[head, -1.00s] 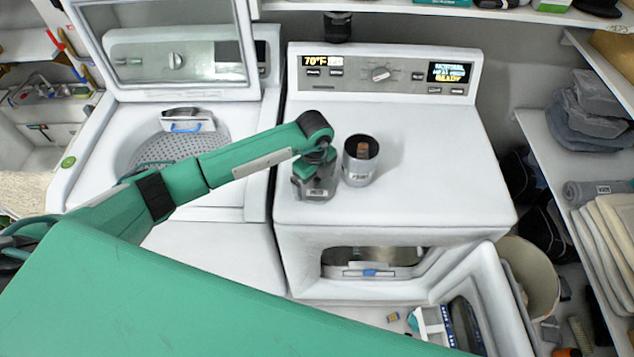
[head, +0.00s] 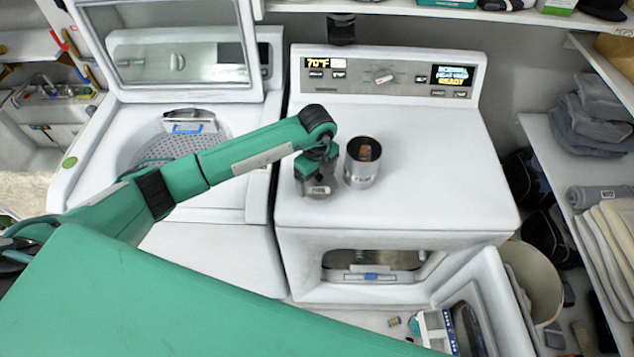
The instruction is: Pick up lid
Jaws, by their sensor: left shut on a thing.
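My left gripper (head: 317,184) points down over the white dryer top (head: 430,170), near its left edge. It is shut on a small grey thing, which I take to be the lid; the gripper hides most of it, so its shape is unclear. Just to the right stands a grey metal canister (head: 361,170), upright and open at the top, with something brown inside. The gripper is beside the canister, close to it. I cannot tell whether the held thing touches the dryer top. My right gripper is not in view.
An open washer (head: 90,165) with a raised lid stands at the left. The dryer's control panel (head: 385,75) rises behind, and its door (head: 480,285) hangs open in front. Shelves with folded cloths (head: 610,235) are at the right. The dryer top right of the canister is clear.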

